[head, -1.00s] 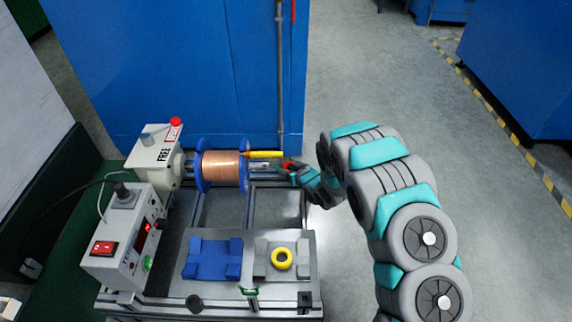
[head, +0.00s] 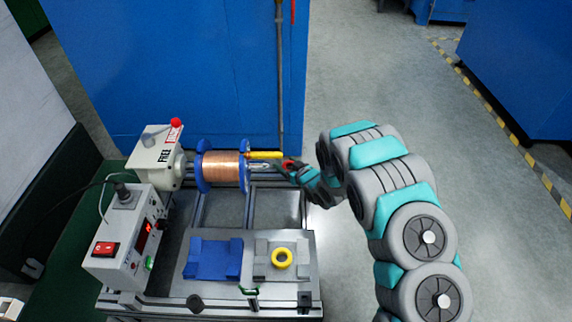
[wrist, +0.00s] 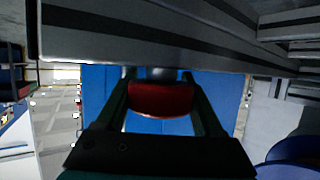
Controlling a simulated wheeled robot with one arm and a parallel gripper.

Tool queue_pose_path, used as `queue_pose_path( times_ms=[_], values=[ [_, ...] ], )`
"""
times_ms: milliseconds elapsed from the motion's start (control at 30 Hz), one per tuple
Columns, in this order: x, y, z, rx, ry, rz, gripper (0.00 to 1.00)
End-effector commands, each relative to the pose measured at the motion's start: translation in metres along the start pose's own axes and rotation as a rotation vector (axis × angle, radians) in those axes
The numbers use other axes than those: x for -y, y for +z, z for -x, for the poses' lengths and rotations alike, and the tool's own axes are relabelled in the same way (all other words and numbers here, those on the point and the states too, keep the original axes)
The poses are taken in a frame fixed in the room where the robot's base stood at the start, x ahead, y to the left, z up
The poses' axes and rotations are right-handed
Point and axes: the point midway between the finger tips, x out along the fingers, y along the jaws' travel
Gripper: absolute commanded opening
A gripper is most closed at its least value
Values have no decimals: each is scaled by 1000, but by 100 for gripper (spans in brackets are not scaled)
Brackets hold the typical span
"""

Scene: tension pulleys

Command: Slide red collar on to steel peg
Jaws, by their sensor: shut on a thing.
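The red collar (wrist: 160,98) sits between the two fingers of my gripper (wrist: 160,92) in the wrist view, and the gripper is shut on it. In the head view the collar (head: 288,162) is a small red patch at the tip of my gripper (head: 292,167), partly hidden by the fingers. The steel peg (head: 262,166) sticks out to the right from the copper wire spool (head: 221,170). The collar is near the peg's right end; I cannot tell whether it touches or surrounds it. A grey rounded end (wrist: 161,73) shows just beyond the collar in the wrist view.
A yellow bar (head: 265,154) lies just behind the peg. A control box (head: 125,235) stands at left. A blue cabinet (head: 180,70) is behind; floor at right is open.

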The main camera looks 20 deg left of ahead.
Motion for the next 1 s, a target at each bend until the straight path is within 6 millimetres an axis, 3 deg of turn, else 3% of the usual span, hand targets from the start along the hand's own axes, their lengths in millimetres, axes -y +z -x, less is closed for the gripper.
queue_pose_path(
  times_ms=[1000],
  values=[
    [-1,1,0,1,0,0,6]
  ],
)
